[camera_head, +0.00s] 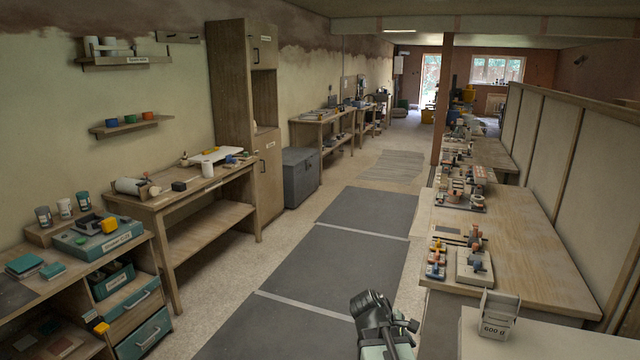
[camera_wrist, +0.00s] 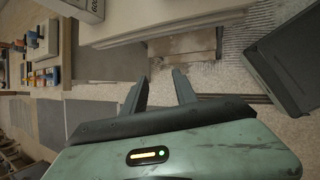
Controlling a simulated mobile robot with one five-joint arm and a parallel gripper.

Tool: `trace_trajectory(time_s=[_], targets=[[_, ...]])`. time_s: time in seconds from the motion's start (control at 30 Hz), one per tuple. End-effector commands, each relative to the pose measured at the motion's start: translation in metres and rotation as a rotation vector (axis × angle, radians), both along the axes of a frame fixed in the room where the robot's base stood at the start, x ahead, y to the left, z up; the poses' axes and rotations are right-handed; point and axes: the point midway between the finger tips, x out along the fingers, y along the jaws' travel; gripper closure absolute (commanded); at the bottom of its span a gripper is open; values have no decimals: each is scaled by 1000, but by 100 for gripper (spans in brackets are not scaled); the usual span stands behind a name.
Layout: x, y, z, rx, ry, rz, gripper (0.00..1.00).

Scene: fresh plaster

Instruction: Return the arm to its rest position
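My gripper (camera_wrist: 160,76) shows in the wrist view with its two dark fingers apart and nothing between them. Beyond the fingers are a bench side and pale floor, seen tilted. In the head view, part of my dark and pale green arm (camera_head: 378,325) shows at the bottom, right of centre, over the grey floor mats. It is left of the near right bench and apart from it. The fingers cannot be made out clearly in the head view.
A box marked 600 g (camera_head: 497,314) stands on a pale surface at the lower right. The right bench (camera_head: 540,255) carries several small fixtures. Left are a drawer bench (camera_head: 140,290), a wooden table (camera_head: 200,190) and a grey chest (camera_head: 300,177). The matted aisle (camera_head: 330,250) is clear.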

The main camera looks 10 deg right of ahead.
Motion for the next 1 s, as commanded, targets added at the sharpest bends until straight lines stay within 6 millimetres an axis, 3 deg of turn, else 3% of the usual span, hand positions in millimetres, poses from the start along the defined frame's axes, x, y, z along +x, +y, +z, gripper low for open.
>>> trace_trajectory(time_s=[0.03,0.13,0.2,0.3,0.4,0.5,1.0], targets=[[3,43,-9,90,-53,-50,66],[-2,126,-28,320,-154,-278,66],[-11,163,-37,466,-201,-521,66],[-20,192,-41,576,-230,-813,66],[-23,201,-41,597,-256,-990,66],[-23,198,-41,586,-278,-1063,66],[-23,197,-41,586,-282,-1073,66]])
